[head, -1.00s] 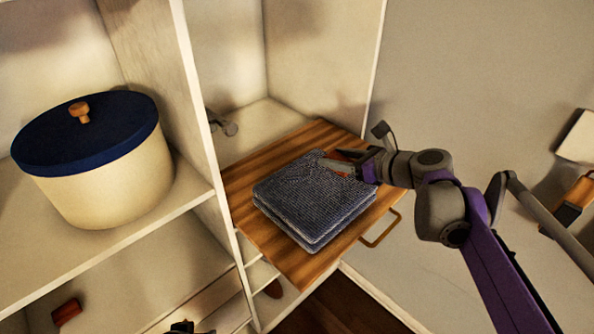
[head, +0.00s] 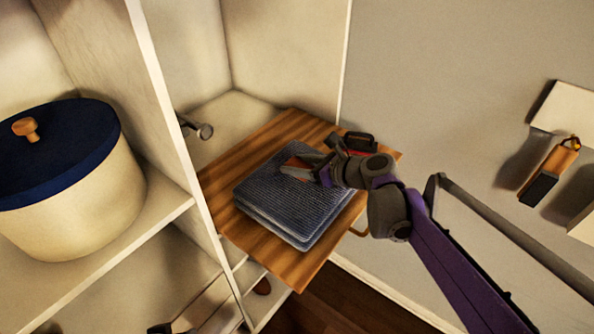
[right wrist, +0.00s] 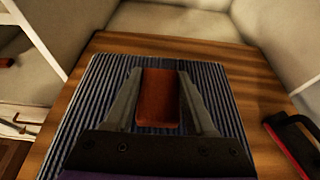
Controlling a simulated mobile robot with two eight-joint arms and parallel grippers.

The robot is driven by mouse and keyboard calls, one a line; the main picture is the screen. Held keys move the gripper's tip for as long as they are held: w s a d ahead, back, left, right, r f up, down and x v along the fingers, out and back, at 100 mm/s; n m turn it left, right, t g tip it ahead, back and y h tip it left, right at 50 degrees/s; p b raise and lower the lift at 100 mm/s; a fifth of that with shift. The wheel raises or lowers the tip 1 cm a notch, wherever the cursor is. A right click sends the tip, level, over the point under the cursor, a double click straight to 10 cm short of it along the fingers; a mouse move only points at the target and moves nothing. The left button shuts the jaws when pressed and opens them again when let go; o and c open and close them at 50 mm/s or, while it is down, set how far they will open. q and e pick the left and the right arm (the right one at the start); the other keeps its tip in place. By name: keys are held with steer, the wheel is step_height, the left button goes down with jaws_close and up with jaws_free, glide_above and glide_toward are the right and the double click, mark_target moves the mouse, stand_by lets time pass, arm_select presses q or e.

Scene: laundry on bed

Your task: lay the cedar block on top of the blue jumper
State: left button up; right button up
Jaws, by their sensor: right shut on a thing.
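The blue jumper (head: 283,205) lies folded in a flat, ribbed stack on a wooden board (head: 225,185). It also fills the area under the fingers in the right wrist view (right wrist: 100,85). My right gripper (head: 303,167) is over the jumper's far part, shut on the reddish-brown cedar block. In the right wrist view the block (right wrist: 158,97) sits between the two fingers (right wrist: 160,105), with jumper ribs showing around it. The block is very close above the jumper or touching it; I cannot tell which. My left gripper is not in view.
A red item with a black handle (right wrist: 290,140) lies on the board right of the jumper. A cream pot with a dark blue lid (head: 60,150) stands on the left shelf, behind a white upright panel (head: 170,110). A wooden-handled brush (head: 548,172) hangs at right.

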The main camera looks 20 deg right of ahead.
steer(key=shift+f, duration=1.1)
steer(key=shift+f, duration=0.15)
steer(key=o, duration=1.3)
steer(key=shift+r, duration=0.25)
steer(key=v, duration=1.2)
steer(key=shift+f, duration=0.1)
